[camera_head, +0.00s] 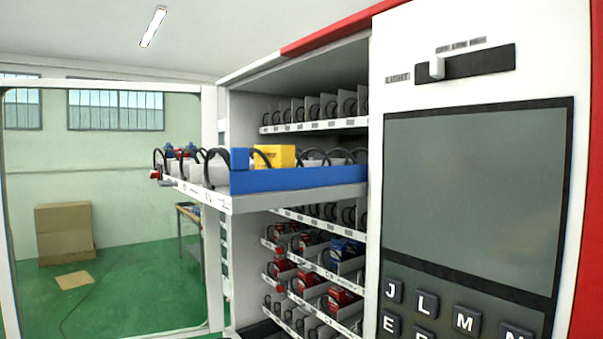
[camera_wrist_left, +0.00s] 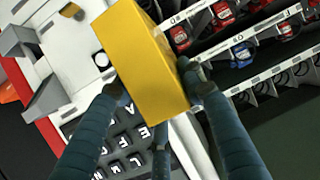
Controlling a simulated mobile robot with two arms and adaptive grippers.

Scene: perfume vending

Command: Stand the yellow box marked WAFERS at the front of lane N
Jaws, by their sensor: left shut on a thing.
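A plain yellow box (camera_wrist_left: 145,62) is held in my left gripper (camera_wrist_left: 152,88) in the left wrist view, tilted in the picture. The dark fingers are closed on its sides. No WAFERS mark is readable on the faces I see. In the head view neither gripper shows. There, another yellow box (camera_head: 274,155) sits on the pulled-out shelf (camera_head: 225,203), behind a blue side panel (camera_head: 300,179) and close to a blue box (camera_head: 240,158). The shelf's lane labels are too small to read, so I cannot tell which lane is N.
The vending machine's lower shelves (camera_head: 318,258) hold red and blue packs between black coils. The keypad (camera_head: 450,317) and dark screen (camera_head: 475,195) are on the right. The open door frame (camera_head: 213,255) stands left. Below the pulled-out shelf's left end is open space.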

